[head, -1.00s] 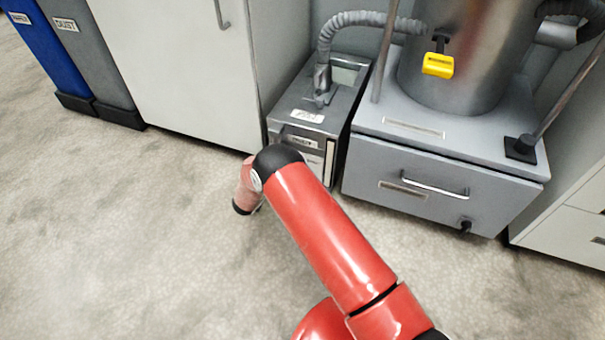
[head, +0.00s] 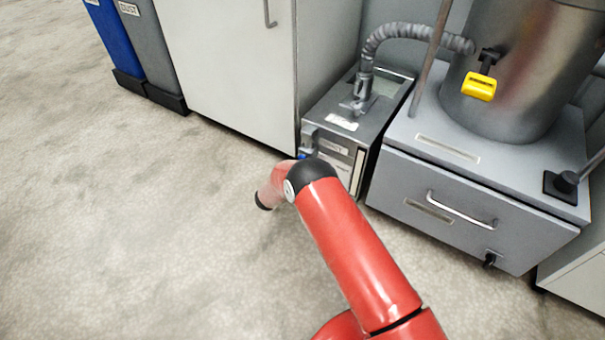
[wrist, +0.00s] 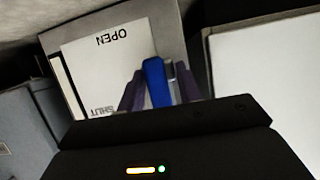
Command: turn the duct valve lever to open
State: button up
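A blue lever (wrist: 157,82) stands between the two dark purple fingers of my gripper (wrist: 159,76) in the wrist view. The fingers lie close along both its sides, and my gripper looks shut on it. Behind it is a white plate (wrist: 100,65) marked OPEN at its far end and SHUT at its near end, with the lettering upside down. The lever is beside the plate's right edge. In the head view a small blue bit (head: 304,155) shows at the left front of the grey box (head: 335,110), just above my arm's black joint.
A ribbed hose (head: 405,32) rises from the box. To its right, a metal cylinder (head: 535,65) with a yellow tag-like handle (head: 479,86) stands on a grey drawer cabinet (head: 410,215). A white cabinet (head: 235,70) is at the left. The floor at left is clear.

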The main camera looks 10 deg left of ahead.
jog(key=shift+o, duration=0.5)
jog(key=p+v, duration=0.1)
jog(key=v, duration=0.6)
jog(key=shift+s, duration=0.35)
jog(key=shift+a+r, duration=0.1)
jog(key=shift+r, duration=0.05)
